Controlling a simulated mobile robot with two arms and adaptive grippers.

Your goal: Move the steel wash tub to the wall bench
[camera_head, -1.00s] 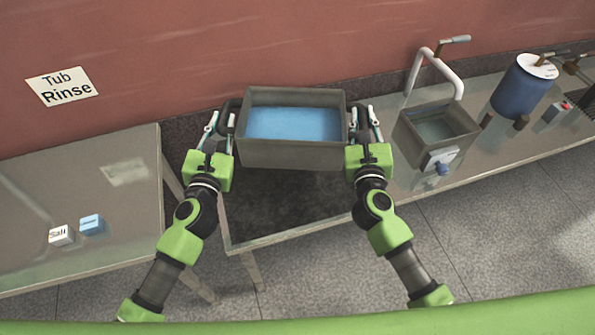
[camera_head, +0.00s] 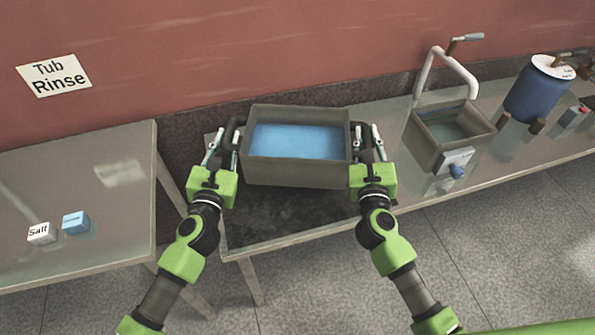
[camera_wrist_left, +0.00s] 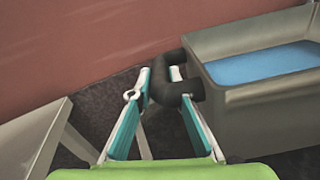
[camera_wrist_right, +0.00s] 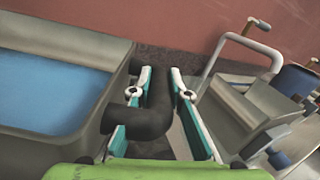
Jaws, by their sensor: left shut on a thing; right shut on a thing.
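The grey steel wash tub (camera_head: 290,174), with blue water inside, hangs level between my two grippers, over the left end of the right-hand bench (camera_head: 300,238). I cannot tell how far it is above that top. My left gripper (camera_head: 224,148) is shut on the tub's dark left handle, which also shows in the left wrist view (camera_wrist_left: 165,92). My right gripper (camera_head: 369,143) is shut on the right handle, clear in the right wrist view (camera_wrist_right: 152,115). A left-hand bench (camera_head: 100,190) also stands against the wall, below a "Tub Rinse" sign (camera_head: 53,75).
A small sink (camera_head: 425,150) with a bent tap (camera_head: 450,70) stands right of the tub, and a blue drum (camera_head: 535,95) beyond it. A salt box (camera_head: 41,234) and a blue box (camera_head: 76,222) sit on the left-hand bench, mostly clear otherwise. A gap separates the benches.

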